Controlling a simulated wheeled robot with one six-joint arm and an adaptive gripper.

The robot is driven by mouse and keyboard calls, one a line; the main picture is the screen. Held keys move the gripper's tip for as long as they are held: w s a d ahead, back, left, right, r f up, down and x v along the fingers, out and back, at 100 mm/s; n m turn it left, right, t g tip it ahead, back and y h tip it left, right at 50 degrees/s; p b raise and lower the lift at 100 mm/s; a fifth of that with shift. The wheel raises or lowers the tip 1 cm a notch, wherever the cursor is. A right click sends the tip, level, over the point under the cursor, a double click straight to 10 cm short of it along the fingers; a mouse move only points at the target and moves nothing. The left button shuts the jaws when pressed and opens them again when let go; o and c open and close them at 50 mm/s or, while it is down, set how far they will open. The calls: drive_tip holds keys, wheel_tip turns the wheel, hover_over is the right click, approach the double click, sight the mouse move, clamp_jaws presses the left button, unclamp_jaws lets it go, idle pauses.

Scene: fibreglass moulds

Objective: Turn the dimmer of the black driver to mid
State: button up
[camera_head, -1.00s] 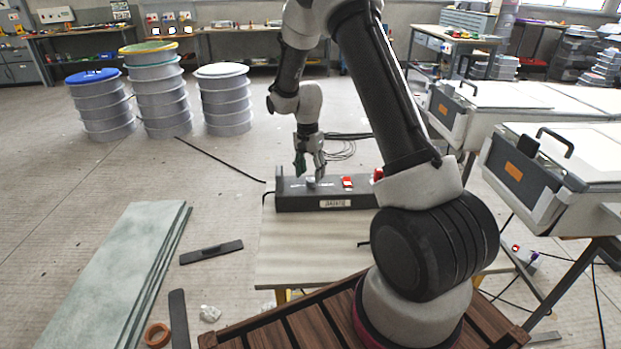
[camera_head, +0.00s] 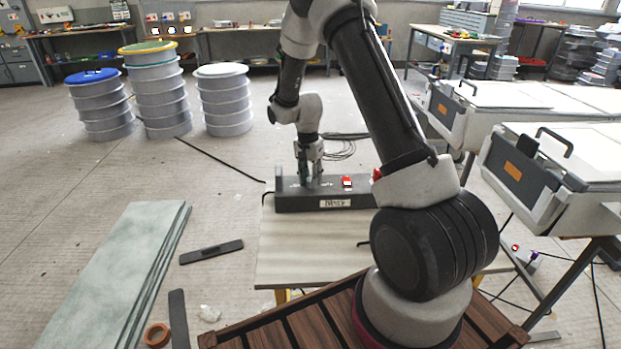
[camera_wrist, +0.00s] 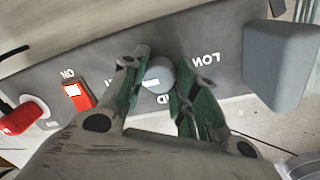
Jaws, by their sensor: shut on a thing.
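The black driver (camera_head: 290,201) is a long dark box on the pale worktable, with a label on its front. Its dimmer is a round grey knob (camera_wrist: 160,73) on the top panel with a pale mark on its lower left side in the wrist view. My gripper (camera_head: 310,183) reaches down onto the driver from above. In the wrist view my gripper (camera_wrist: 163,72) has its green-padded fingers on both sides of the knob, shut on it. White lettering around the knob is upside down and partly hidden by the fingers, so the exact setting cannot be read.
A red rocker switch (camera_wrist: 76,94) and a red knob (camera_wrist: 22,117) sit left of the dimmer in the wrist view. A raised grey block (camera_wrist: 281,65) stands at right. Cables lie behind the driver. The pale worktable (camera_head: 310,240) is bare in front of it.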

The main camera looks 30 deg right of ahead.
drive_tip(key=shift+n, duration=0.3)
drive_tip(key=n, duration=0.3)
drive_tip(key=shift+n, duration=0.3)
drive_tip(key=n, duration=0.4)
drive_tip(key=shift+n, duration=0.3)
drive_tip(key=n, duration=0.4)
drive_tip(key=shift+s+t, duration=0.1)
drive_tip(key=shift+t, duration=0.3)
drive_tip(key=n, duration=0.4)
drive_tip(key=shift+n, duration=0.6)
drive_tip(key=o, duration=1)
